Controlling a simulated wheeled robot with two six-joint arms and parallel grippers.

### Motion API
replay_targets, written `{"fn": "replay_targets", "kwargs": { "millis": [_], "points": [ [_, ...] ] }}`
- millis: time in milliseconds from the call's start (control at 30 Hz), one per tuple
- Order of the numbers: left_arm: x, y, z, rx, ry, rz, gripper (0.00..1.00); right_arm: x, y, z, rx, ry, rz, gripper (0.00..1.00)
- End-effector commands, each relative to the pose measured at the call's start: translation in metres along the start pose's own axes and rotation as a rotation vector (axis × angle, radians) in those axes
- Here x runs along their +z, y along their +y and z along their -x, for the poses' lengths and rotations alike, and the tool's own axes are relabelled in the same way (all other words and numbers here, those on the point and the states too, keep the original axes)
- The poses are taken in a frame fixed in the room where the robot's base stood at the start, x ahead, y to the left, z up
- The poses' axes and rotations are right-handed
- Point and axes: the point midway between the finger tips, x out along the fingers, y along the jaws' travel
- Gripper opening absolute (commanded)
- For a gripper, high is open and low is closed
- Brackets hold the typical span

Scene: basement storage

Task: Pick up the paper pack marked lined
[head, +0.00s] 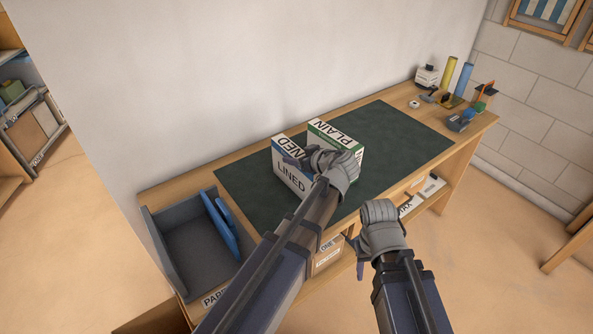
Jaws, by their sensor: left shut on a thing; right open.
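The paper pack marked lined (291,180) is a white and blue block on the dark green mat, its label readable on the top and front. A pack marked plain (325,130), white with a green band, stands right beside it. My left gripper (306,160) is at the top of the lined pack and shut on it; the hand hides part of both packs. I cannot tell whether the lined pack is clear of the mat. My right gripper (377,238) is open and empty, in front of the desk's front edge.
A grey-blue tray (168,240) with a blue panel (222,226) stands at the desk's left end. The green mat (400,125) is bare right of the packs. Small tools, a bottle (427,76) and upright rolls (462,80) stand at the right end. A wall runs behind.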

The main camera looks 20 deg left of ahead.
Motion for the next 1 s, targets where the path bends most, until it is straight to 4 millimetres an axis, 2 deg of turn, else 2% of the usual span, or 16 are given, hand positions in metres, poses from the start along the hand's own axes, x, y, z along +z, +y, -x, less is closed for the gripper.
{"fn": "replay_targets", "kwargs": {
  "millis": [33,267,1000],
  "points": [
    [0.0000,0.0000,-0.0001,0.001,0.000,-0.001,0.24,0.0000,0.0000,-0.0001,0.000,0.000,0.000,0.50],
    [0.0001,0.0003,-0.0001,0.002,0.000,-0.001,0.00,0.0000,0.0000,-0.0001,0.000,0.000,0.000,0.50],
    [-0.0034,0.0011,0.0014,0.003,0.002,-0.001,0.00,0.0002,0.0003,0.0031,0.000,0.000,0.000,0.50]
  ]
}}
